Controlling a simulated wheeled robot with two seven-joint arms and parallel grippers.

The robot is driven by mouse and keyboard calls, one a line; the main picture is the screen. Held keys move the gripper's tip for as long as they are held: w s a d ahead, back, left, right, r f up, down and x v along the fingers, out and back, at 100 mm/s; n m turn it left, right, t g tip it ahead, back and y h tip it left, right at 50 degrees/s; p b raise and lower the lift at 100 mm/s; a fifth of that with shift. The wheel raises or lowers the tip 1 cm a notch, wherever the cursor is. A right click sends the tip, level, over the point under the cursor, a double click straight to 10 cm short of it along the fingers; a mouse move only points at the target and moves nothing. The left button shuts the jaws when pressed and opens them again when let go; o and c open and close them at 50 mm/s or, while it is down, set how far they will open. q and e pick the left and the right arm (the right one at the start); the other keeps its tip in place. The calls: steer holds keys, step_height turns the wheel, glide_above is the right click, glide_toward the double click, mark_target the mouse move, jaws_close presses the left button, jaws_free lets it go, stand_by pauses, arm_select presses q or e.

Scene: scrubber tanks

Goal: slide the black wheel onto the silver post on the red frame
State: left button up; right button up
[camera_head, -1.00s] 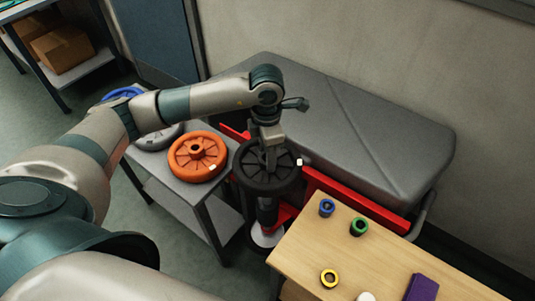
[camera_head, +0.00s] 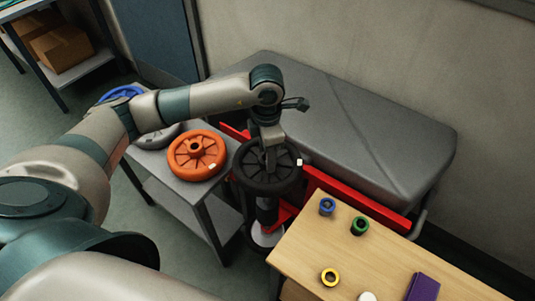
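The black wheel (camera_head: 250,176) lies roughly level at the red frame (camera_head: 345,196), in front of the grey padded top. My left gripper (camera_head: 270,163) points down at the wheel's hub, with its fingers at the middle of the wheel. The fingers cover the hub, and I cannot tell whether they grip it or stand open around it. The silver post is not visible; the wheel and gripper cover that area. I cannot tell whether the wheel is around the post. A dark column (camera_head: 267,210) shows below the wheel. My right gripper is not in view.
An orange wheel (camera_head: 182,166), a grey wheel (camera_head: 157,138) and a blue wheel (camera_head: 121,93) rest on a grey side table at the left. A wooden table (camera_head: 380,255) at the lower right carries blue, green and yellow rings and a purple block (camera_head: 423,288).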

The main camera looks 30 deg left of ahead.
arm_select(q)
steer(key=shift+a+f+b, duration=0.2)
steer(key=shift+f+b, duration=0.3)
steer(key=shift+s+a+f, duration=0.1)
steer(key=shift+a+f, duration=0.05)
steer(key=shift+f, duration=0.05)
steer(key=o, duration=1.4)
steer(key=shift+s+a, duration=0.1)
steer(key=shift+a, duration=0.1)
steer(key=shift+o, duration=0.2)
steer(key=shift+f, duration=0.1)
steer(key=shift+d, duration=0.2)
steer(key=shift+d+r, duration=0.15)
steer(key=shift+r, duration=1.15)
steer(key=shift+d+r+p, duration=0.1)
steer(key=shift+r+p, duration=0.2)
steer(key=shift+r, duration=0.05)
